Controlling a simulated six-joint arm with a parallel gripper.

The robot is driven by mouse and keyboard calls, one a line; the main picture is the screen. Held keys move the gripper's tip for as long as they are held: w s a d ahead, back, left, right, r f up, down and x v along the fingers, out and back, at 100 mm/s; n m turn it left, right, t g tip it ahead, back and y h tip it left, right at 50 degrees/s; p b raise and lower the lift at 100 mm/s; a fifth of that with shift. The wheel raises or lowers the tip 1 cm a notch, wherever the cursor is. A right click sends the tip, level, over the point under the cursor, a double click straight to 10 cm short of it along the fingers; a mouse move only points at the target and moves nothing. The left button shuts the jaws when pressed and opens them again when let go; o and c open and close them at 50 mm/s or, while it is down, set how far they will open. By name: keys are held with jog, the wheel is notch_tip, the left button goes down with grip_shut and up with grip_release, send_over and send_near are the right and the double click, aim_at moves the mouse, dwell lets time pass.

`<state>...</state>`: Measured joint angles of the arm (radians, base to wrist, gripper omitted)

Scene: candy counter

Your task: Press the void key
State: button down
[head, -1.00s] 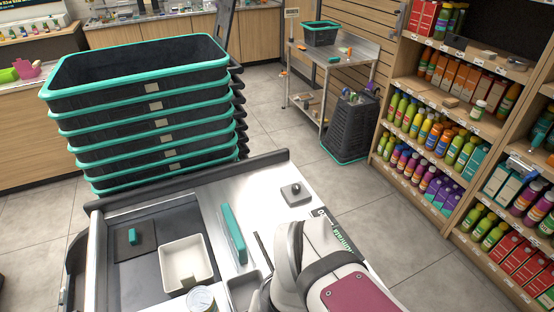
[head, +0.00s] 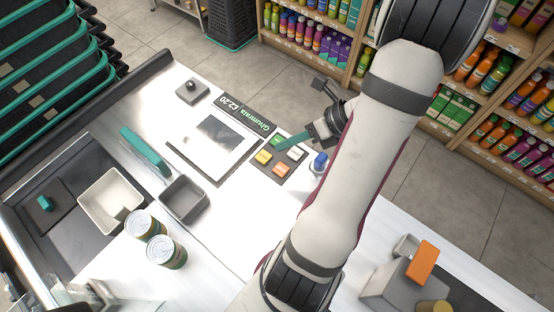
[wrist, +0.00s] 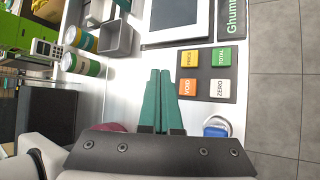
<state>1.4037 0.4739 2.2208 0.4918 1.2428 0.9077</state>
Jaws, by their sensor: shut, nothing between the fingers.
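The void key (wrist: 188,87) is orange and lettered VOID in the wrist view. It shares a dark keypad with yellow PRICE (wrist: 189,58), green TOTAL (wrist: 221,57) and white ZERO (wrist: 220,89) keys. In the head view the orange void key (head: 281,169) is at the keypad's near corner, uncovered. My gripper (wrist: 160,72) has teal fingers, shut and empty, pointing to the left of the void key in the wrist view. In the head view my gripper (head: 281,145) appears above the keypad's far side, by the green key. No contact with a key is visible.
A blue-topped item (head: 319,162) stands close to the keypad's right. Two cans (head: 166,252), a grey tray (head: 183,199) and a teal bar (head: 146,152) are farther left on the counter.

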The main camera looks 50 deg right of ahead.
aim_at(286, 171)
jog(key=shift+f, duration=4.4)
jog(key=shift+f, duration=0.1)
jog(key=shift+f, duration=0.3)
jog(key=shift+a+f, duration=0.1)
jog(key=shift+f, duration=0.45)
jog(key=shift+r, duration=0.85)
jog(key=shift+r, duration=0.1)
